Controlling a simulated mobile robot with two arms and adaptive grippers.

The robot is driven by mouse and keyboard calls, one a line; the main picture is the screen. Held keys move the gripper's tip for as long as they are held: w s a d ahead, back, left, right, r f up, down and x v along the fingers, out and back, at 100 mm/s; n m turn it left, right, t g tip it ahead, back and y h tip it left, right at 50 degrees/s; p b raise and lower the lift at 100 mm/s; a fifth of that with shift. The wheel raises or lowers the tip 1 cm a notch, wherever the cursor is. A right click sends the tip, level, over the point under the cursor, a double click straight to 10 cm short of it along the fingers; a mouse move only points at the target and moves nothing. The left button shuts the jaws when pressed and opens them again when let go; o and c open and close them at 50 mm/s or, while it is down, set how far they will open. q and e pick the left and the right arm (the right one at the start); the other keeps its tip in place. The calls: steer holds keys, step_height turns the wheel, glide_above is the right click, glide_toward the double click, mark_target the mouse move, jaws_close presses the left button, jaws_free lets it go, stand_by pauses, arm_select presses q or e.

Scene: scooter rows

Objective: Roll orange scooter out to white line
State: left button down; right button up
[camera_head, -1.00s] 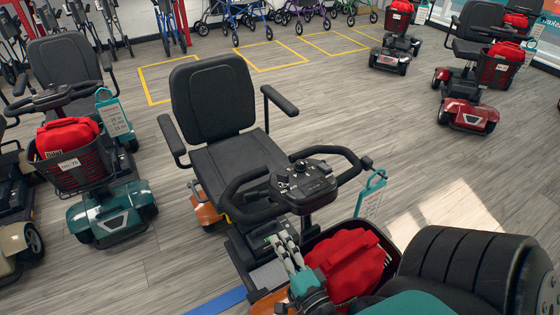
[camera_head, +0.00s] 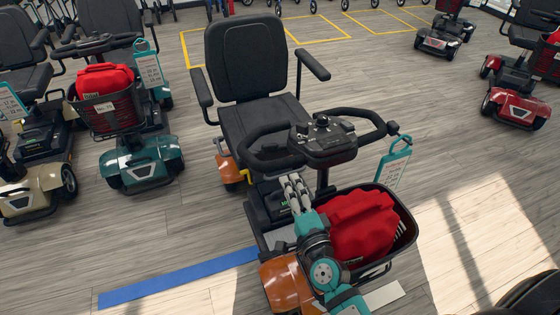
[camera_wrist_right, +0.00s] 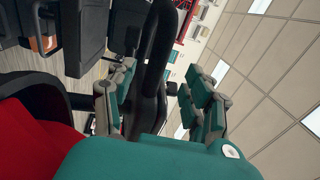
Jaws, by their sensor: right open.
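The orange scooter (camera_head: 286,282) stands in the middle of the head view, with a black seat (camera_head: 246,60), black tiller and handlebar (camera_head: 322,136), and a front basket (camera_head: 408,222) holding a red bag (camera_head: 360,225). My right gripper (camera_head: 296,192) is just below the handlebar, left of the red bag. In the right wrist view, its fingers (camera_wrist_right: 163,98) are spread either side of a black bar; I cannot tell if they touch it. A short white strip (camera_head: 385,296), perhaps the white line, shows beside the scooter's front, partly hidden. My left gripper is out of view.
A blue floor line (camera_head: 180,281) runs left from the scooter. A teal scooter (camera_head: 140,162) and a beige scooter (camera_head: 35,190) stand at left. Red scooters (camera_head: 515,98) stand at right. Yellow floor boxes (camera_head: 300,36) lie behind.

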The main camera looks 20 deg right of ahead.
mark_target(278, 164)
steer(key=w, duration=0.9)
steer(key=shift+w+a+r+p, duration=0.15)
steer(key=shift+w+p, duration=0.1)
steer(key=shift+p, duration=0.1)
steer(key=shift+c, duration=0.4)
jaws_close()
